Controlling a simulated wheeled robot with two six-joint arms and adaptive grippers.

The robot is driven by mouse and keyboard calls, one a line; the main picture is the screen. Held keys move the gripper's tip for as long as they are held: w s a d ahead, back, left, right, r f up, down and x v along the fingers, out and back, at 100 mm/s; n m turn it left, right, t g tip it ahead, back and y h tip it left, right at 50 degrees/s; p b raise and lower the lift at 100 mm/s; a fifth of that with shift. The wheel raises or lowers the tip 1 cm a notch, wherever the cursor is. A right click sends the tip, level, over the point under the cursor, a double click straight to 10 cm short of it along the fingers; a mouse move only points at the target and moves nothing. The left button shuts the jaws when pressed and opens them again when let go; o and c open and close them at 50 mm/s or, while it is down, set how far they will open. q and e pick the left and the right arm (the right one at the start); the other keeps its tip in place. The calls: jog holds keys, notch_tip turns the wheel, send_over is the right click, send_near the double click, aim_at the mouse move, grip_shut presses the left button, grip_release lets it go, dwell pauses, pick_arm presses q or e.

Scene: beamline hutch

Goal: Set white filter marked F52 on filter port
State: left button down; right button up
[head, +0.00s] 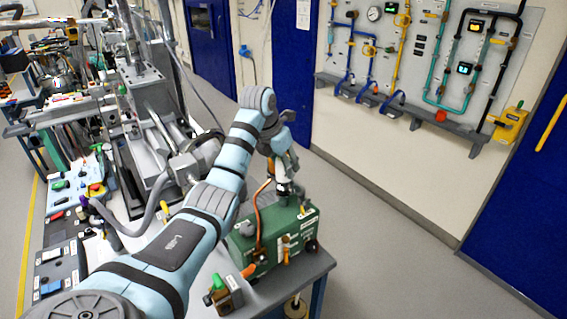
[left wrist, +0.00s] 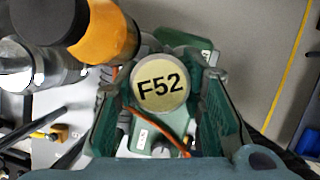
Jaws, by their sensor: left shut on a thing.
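The white filter marked F52 (left wrist: 160,86) shows face-on in the left wrist view, its round cream face with black letters between the two fingers. My left gripper (left wrist: 163,105) is shut on it. In the head view my left gripper (head: 289,187) points down just above the top of a green box (head: 272,243) on the bench. The filter is mostly hidden there by the fingers. I cannot make out the filter port; the gripper and filter cover part of the box top. I cannot tell whether the filter touches anything below. My right gripper is not in view.
An orange hose (head: 257,215) runs up beside the gripper. A small box with a green knob (head: 222,290) stands at the bench's front corner. In the wrist view an orange-and-black cylinder (left wrist: 108,32) is close at upper left. Open floor lies right of the bench.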

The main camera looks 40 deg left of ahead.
pick_arm(q)
jog(key=shift+f, duration=0.25)
jog(key=c, duration=1)
grip_release()
jog(key=shift+o, duration=0.2)
jog(key=shift+r, duration=0.1)
jog(key=shift+s+r, duration=0.1)
jog(key=shift+r, duration=0.25)
jog(key=s, duration=1.2)
jog(key=shift+s+a+r, duration=0.15)
